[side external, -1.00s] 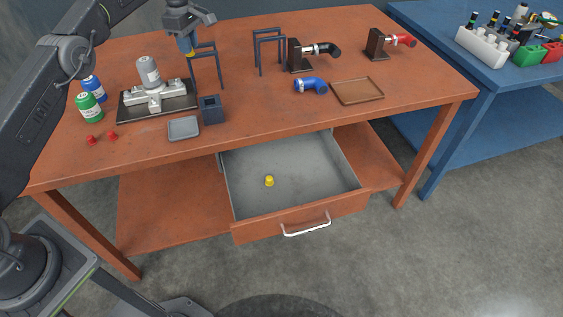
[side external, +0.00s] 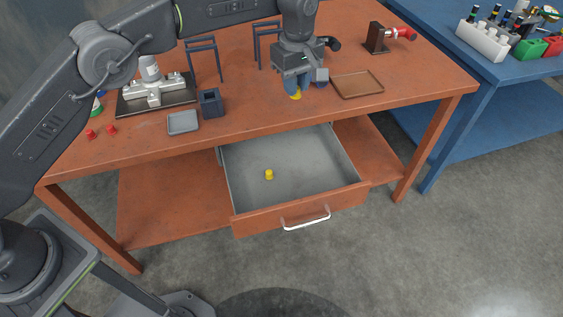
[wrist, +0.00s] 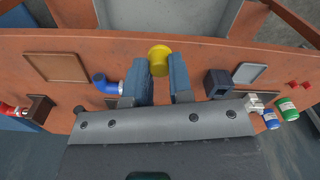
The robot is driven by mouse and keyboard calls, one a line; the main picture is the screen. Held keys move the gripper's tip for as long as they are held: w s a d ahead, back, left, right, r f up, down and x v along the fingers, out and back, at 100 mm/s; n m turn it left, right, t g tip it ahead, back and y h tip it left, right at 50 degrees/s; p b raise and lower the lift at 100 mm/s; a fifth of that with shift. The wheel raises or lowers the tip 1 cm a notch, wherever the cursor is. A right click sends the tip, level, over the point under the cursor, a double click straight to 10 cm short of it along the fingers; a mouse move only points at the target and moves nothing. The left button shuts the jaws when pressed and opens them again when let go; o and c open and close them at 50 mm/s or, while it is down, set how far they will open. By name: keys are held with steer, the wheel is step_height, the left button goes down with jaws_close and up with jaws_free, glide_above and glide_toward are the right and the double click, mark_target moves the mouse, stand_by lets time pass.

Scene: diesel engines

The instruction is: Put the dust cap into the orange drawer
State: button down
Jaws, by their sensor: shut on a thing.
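My gripper (side external: 295,92) is above the front part of the orange table, with blue fingers pointing down. It is shut on a yellow dust cap (side external: 295,96). In the wrist view the yellow dust cap (wrist: 159,60) sits between the fingertips (wrist: 160,75). The orange drawer (side external: 262,225) under the tabletop is pulled open, with a grey inside and a white handle. A second yellow cap (side external: 269,174) lies on its floor. The gripper is behind and above the drawer. In the wrist view the grey drawer inside (wrist: 195,18) shows at the top.
A brown tray (side external: 357,84) lies right of the gripper. A blue elbow pipe (wrist: 106,84) is close by. A dark square holder (side external: 210,103), a grey tray (side external: 182,122) and two red caps (side external: 111,129) are to the left. Dark frames (side external: 203,62) stand behind.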

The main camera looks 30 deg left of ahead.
mark_target(292, 171)
step_height(292, 171, down, 28)
steer(key=shift+r, duration=0.25)
steer(key=shift+f, duration=0.15)
steer(key=c, duration=1)
jaws_free()
